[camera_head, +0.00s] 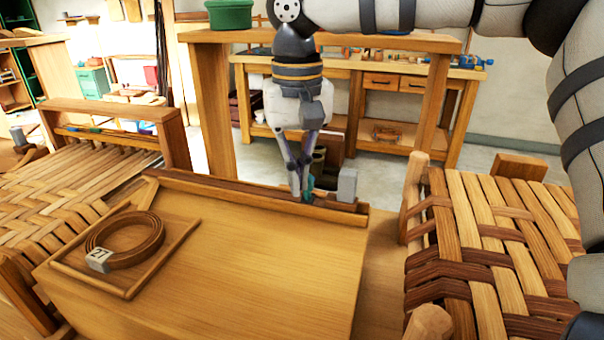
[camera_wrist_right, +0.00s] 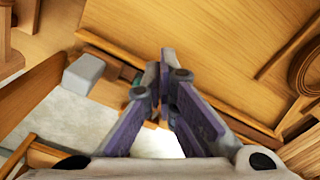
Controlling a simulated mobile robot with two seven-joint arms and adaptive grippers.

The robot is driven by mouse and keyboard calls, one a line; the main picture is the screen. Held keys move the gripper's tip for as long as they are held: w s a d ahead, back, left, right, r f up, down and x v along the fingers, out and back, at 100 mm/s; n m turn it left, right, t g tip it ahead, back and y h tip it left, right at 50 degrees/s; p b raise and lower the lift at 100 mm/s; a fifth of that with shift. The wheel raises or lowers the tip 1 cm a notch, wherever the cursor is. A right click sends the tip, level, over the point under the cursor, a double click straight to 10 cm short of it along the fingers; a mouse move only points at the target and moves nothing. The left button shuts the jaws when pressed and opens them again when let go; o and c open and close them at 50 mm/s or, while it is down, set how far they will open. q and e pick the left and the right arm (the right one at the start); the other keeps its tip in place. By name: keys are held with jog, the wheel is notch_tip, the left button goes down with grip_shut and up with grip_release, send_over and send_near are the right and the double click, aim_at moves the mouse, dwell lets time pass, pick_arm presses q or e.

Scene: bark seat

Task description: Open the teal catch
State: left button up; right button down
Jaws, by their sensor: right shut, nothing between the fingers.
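The teal catch (camera_head: 309,184) is a small piece at the back edge of the wooden bench, beside a grey block (camera_head: 347,185). Most of it is hidden behind my right gripper's fingertips. My right gripper (camera_head: 301,196) points down at the catch with its fingers shut and nothing between them. In the right wrist view the shut fingertips (camera_wrist_right: 165,62) are close beside the catch (camera_wrist_right: 137,78), with the grey block (camera_wrist_right: 84,74) to the left. I cannot tell whether the fingers touch the catch. My left gripper is not in view.
A coiled bark strip (camera_head: 126,240) tagged 27 lies in a wooden frame on the bench top (camera_head: 240,270). A woven seat (camera_head: 490,240) stands at the right and another (camera_head: 65,190) at the left. A wooden frame with a green pot (camera_head: 229,14) rises behind. The bench's front is clear.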

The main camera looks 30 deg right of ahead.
jog(key=shift+f, duration=0.1)
jog(key=shift+f, duration=1.05)
jog(key=shift+w+d+b, duration=0.35)
jog(key=shift+w+d, duration=0.95)
jog(key=shift+d, duration=0.15)
jog(key=shift+s+a+r+p, duration=0.1)
jog(key=shift+s+a+r, duration=0.1)
jog(key=shift+r, duration=1.15)
jog(key=shift+s+a+r+p, duration=0.15)
jog(key=shift+a+r, duration=0.05)
jog(key=shift+r, duration=1.15)
jog(key=shift+s+a+r+p, duration=0.1)
jog(key=shift+s+a+r, duration=0.1)
jog(key=shift+r, duration=1.15)
